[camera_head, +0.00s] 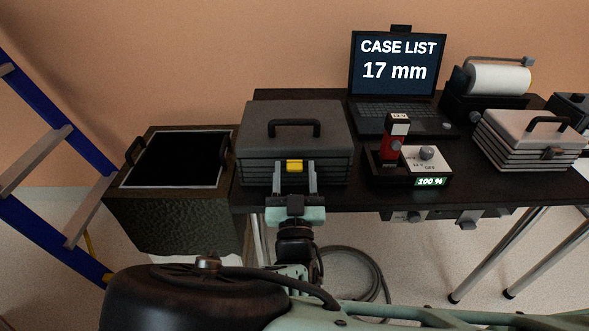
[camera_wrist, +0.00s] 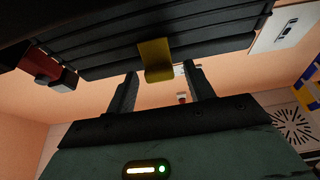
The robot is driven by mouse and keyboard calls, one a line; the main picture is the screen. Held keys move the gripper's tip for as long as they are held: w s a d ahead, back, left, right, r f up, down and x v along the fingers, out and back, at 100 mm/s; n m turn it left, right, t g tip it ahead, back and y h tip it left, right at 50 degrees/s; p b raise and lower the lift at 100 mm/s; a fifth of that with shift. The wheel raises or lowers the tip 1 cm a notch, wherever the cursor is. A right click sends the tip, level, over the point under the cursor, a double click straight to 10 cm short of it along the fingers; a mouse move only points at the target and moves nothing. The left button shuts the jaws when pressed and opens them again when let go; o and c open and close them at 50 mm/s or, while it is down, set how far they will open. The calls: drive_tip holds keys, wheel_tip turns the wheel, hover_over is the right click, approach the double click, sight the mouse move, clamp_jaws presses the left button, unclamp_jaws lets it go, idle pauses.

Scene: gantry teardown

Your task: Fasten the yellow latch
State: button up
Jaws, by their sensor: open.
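The yellow latch (camera_head: 294,166) is on the front face of a dark grey case (camera_head: 258,130) with a black top handle. The case stands shut on the black table. My gripper (camera_head: 295,181) is in front of the case, its two fingers apart on either side of the latch in the head view. In the wrist view the yellow latch (camera_wrist: 155,62) hangs as a bent tab from the ribbed case front (camera_wrist: 100,62). My open fingers (camera_wrist: 160,78) lie apart near its free end. I cannot tell whether either finger touches it or whether the latch is engaged.
A dark open-topped bin (camera_head: 170,213) stands left of the case. A charger with a red-and-black tool (camera_head: 432,165) is to the right, a laptop (camera_head: 396,65) behind it, a light grey case (camera_head: 515,135) farther right. A blue ladder (camera_head: 32,225) stands at far left.

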drive_tip(key=c, duration=1)
drive_tip(key=shift+w+r+g+p, duration=0.15)
drive_tip(key=shift+r+g+p, duration=0.25)
drive_tip(key=shift+p, duration=0.35)
drive_tip(key=shift+w+d+r+g+p, duration=0.15)
drive_tip(key=shift+r+g+p, duration=0.45)
drive_tip(key=shift+p, duration=0.65)
drive_tip(key=shift+w+f+g+p, duration=0.1)
drive_tip(key=shift+w+g+p, duration=0.2)
drive_tip(key=shift+g+p, duration=0.6)
drive_tip(key=shift+w+f+g, duration=0.1)
drive_tip(key=shift+g, duration=0.2)
drive_tip(key=shift+f, duration=0.1)
drive_tip(key=o, duration=1)
